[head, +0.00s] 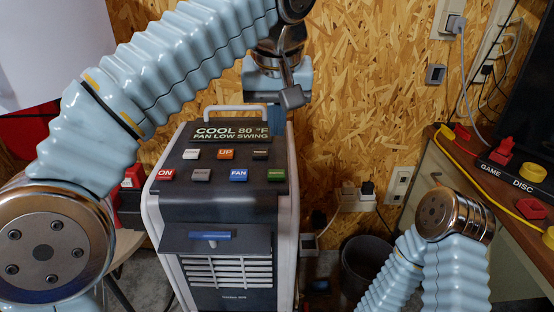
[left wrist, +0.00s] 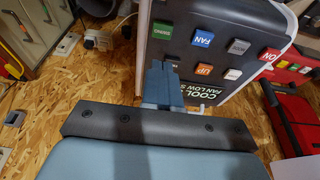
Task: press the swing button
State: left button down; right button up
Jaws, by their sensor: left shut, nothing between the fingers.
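The air cooler (head: 228,215) is a dark unit with pale sides and a sloped panel of several coloured buttons. The swing button (head: 276,174) is the green one at the right end of the front row, and it also shows in the left wrist view (left wrist: 162,31). Its lettering is too small to read surely. My right gripper is out of view.
The display (head: 232,133) reads COOL 80 °F FAN LOW SWING. A pale handle (head: 236,109) rises behind it. The blue FAN button (head: 238,175) is left of the green one. A chipboard wall (head: 370,100) stands close behind, and a desk (head: 470,190) is at right.

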aim_at(277, 172)
pick_arm(q)
jog(key=x, duration=0.5)
jog(key=s+b+x, duration=0.1)
jog(key=x, duration=0.2)
jog(key=shift+w+f, duration=0.1)
jog(key=shift+f, duration=0.65)
